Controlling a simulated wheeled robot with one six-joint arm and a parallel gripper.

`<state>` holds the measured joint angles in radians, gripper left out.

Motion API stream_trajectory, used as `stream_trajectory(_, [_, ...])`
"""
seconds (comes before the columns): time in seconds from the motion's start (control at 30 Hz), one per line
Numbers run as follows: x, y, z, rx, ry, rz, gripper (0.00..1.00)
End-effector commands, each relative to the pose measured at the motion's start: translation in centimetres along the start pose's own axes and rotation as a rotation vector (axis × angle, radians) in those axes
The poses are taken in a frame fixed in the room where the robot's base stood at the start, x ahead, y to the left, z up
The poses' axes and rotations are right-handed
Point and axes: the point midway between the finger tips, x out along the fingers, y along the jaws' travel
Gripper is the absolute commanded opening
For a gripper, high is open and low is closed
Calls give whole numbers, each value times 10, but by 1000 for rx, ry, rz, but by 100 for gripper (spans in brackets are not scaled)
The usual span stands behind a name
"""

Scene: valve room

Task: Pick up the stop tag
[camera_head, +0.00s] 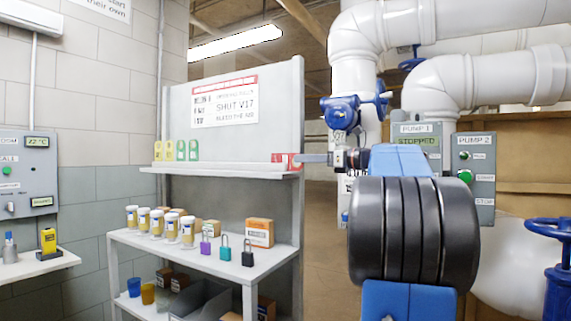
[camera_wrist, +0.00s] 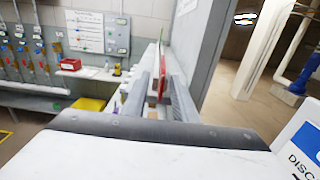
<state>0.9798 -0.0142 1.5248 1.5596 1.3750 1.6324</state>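The red stop tag (camera_head: 279,158) stands at the right end of the upper shelf in the head view, with a second red piece close beside it, partly behind my fingers. In the wrist view a thin red tag (camera_wrist: 161,82) shows edge-on between my two fingers. My gripper (camera_head: 303,160) reaches in from the right at the tag's height. In the wrist view my gripper (camera_wrist: 160,88) is open, with one finger on each side of the tag. Whether either finger touches it is hard to tell.
Green and yellow tags (camera_head: 181,150) stand further left on the upper shelf (camera_head: 215,171). The lower shelf (camera_head: 190,257) holds cups, padlocks (camera_head: 248,252) and a box (camera_head: 260,232). The rack's back panel (camera_head: 255,110) rises close behind the tags. Pipes and pump boxes (camera_head: 478,170) stand right.

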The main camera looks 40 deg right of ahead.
Motion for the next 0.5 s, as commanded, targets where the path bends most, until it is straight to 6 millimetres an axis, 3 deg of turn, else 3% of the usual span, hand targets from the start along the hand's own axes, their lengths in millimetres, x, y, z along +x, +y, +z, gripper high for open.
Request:
stream_trajectory(0.2, [26,0,0,0,0,2,26])
stream_trajectory(0.5, [40,-2,0,0,1,2,26])
